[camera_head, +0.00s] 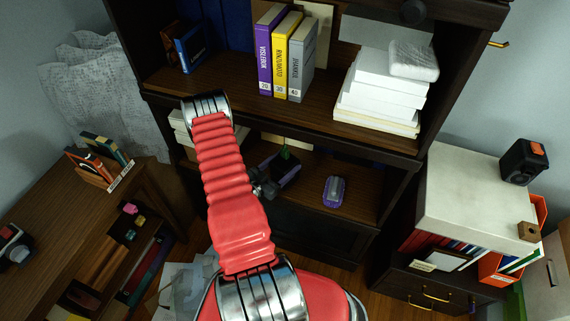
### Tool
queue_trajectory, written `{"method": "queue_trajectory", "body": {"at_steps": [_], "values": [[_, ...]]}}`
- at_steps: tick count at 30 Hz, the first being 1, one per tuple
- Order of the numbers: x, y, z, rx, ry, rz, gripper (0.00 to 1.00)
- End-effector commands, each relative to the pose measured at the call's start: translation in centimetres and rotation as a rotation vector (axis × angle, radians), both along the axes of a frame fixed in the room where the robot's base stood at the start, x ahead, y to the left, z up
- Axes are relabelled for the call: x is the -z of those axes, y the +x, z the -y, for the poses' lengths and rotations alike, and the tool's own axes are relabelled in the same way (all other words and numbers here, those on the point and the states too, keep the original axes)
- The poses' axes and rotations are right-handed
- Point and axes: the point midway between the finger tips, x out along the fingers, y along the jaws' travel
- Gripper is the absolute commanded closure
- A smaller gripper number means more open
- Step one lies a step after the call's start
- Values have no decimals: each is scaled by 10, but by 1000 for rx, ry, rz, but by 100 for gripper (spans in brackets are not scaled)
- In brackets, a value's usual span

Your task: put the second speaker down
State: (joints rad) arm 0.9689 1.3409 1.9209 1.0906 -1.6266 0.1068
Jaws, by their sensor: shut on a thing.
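My gripper (266,184) is at the middle shelf of the dark bookcase, at the end of my red arm. It is shut on a dark, purple-edged thing with a green part (286,168), which I take to be the second speaker. It is tilted, and my gripper hides part of it. I cannot tell whether its underside touches the shelf. A similar purple and grey thing (335,190), likely the other speaker, lies on the same shelf to the right, apart from it.
The bookcase's upper shelf (240,85) overhangs the middle one and holds upright books (285,55) and a white stack (380,90). Bare middle shelf (362,205) shows right of the purple thing. A pale-topped cabinet (465,190) with a black and orange device (522,161) stands right.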

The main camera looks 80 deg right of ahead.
Motion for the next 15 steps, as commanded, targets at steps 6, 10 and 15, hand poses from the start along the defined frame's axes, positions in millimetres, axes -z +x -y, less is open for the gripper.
{"method": "queue_trajectory", "body": {"at_steps": [6,10,15], "values": [[5,0,0,-1,-2,0,69],[5,1,0,-1,-2,0,69],[8,1,0,-1,0,0,32]]}}
